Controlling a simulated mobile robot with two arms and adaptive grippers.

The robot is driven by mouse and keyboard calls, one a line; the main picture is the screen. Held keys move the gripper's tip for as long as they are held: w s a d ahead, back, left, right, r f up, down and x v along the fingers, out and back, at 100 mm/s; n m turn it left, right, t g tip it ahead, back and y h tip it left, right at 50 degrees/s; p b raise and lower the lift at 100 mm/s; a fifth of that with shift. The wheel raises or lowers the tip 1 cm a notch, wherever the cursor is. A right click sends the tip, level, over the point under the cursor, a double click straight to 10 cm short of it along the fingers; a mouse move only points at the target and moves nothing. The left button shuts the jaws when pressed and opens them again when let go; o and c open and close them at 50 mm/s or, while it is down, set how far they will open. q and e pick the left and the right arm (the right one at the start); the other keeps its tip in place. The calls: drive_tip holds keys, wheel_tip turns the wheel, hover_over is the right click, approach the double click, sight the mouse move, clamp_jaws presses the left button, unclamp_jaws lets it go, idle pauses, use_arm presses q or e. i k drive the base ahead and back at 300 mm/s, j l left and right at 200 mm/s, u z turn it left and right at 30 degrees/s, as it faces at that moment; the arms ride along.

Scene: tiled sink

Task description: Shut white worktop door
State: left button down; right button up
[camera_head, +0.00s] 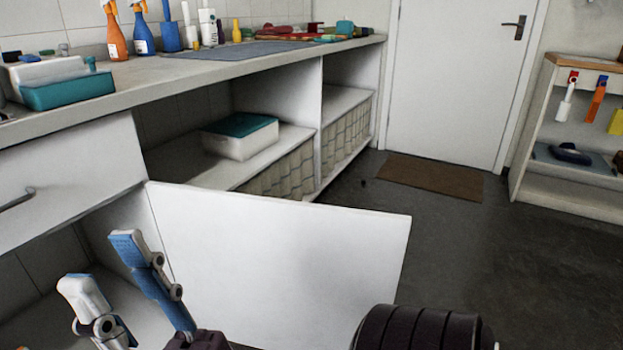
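The white worktop door (290,255) stands wide open. It swings out from the right side of the cupboard opening under the drawer, its free edge toward the right, over the dark floor. My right gripper (102,263) is low at the left, in front of the cupboard opening. Its two blue and white fingers are spread apart with nothing between them. One finger overlaps the door's lower left part in the picture; I cannot tell whether it touches. A dark part of my arm covers the door's lower right corner. My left gripper is not in view.
The white drawer front (65,180) with a metal handle is above the opening. Open shelves beside it hold a white box with a teal lid (240,136) and baskets (285,175). Spray bottles and a teal tray (68,92) stand on the worktop. Floor right of the door is clear.

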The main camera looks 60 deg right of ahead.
sight(275, 285)
drive_tip(key=k+l+u, duration=0.2)
drive_tip(key=k+l, duration=0.25)
drive_tip(key=l, duration=0.35)
drive_tip(key=k+l+u, duration=0.2)
drive_tip(key=k+l, duration=0.25)
drive_tip(key=l, duration=0.25)
drive_tip(key=k+l+u, duration=0.25)
drive_tip(key=k+l, duration=0.3)
drive_tip(key=l, duration=0.1)
